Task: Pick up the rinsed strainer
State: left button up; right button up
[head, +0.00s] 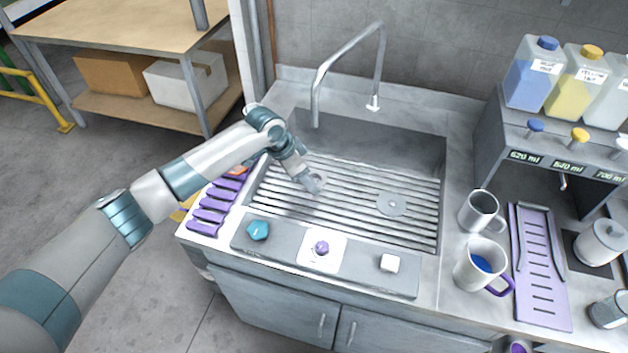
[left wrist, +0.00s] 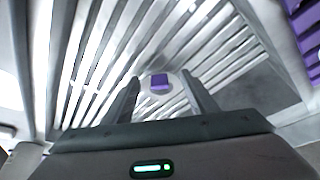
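The sink (head: 345,150) has a slatted metal rack across it. A small pale round piece with a purple block-shaped grip, which looks like the strainer (left wrist: 160,84), lies on the slats in the left wrist view. In the head view my left gripper (head: 314,184) is low over the left part of the rack and mostly hides this piece. In the left wrist view my left gripper (left wrist: 162,78) is open, its two fingers on either side of the purple grip with gaps showing. My right gripper is not in view.
A flat grey disc (head: 392,204) lies on the rack to the right. The faucet (head: 345,75) arches behind. A purple slotted holder (head: 216,205) stands left. The front panel has a teal knob (head: 257,230) and purple knob (head: 321,248). Mugs (head: 480,212) and a dispenser stand right.

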pick_arm(q)
jog(key=c, duration=0.5)
jog(key=shift+o, duration=0.2)
jog(key=shift+r, duration=0.1)
